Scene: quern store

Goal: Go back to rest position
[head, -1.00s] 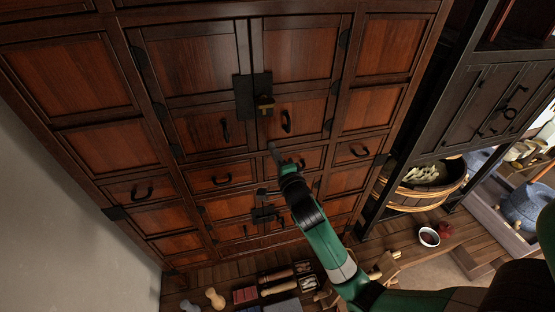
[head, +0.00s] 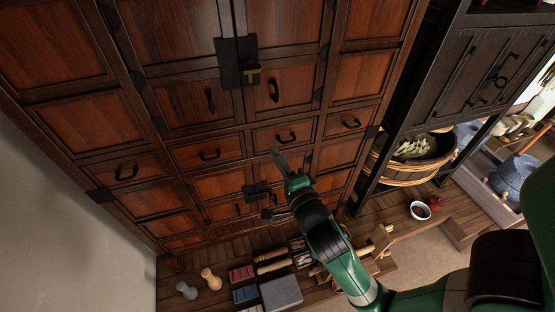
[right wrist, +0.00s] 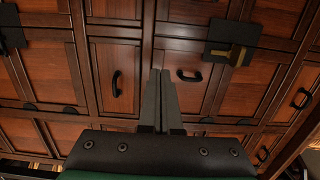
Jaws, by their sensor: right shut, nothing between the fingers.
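My right gripper (head: 279,160) is shut and empty. It points up in front of the lower drawers of a large wooden cabinet (head: 172,43), apart from the handles as far as I can tell. Its green and black arm comes in from the lower right. In the right wrist view, the two grey fingers (right wrist: 158,98) lie together, with cabinet doors and black handles behind them. The cabinet's upper doors are closed, with a brass latch (head: 252,76) on a dark plate between them. My left gripper does not show.
Wooden pegs, a grey block (head: 281,293) and small coloured blocks lie on the floor boards below the cabinet. A dark shelf stands at right with a wooden tub (head: 409,168). A bowl (head: 420,210) sits on the boards. A pale wall (head: 60,220) borders the left.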

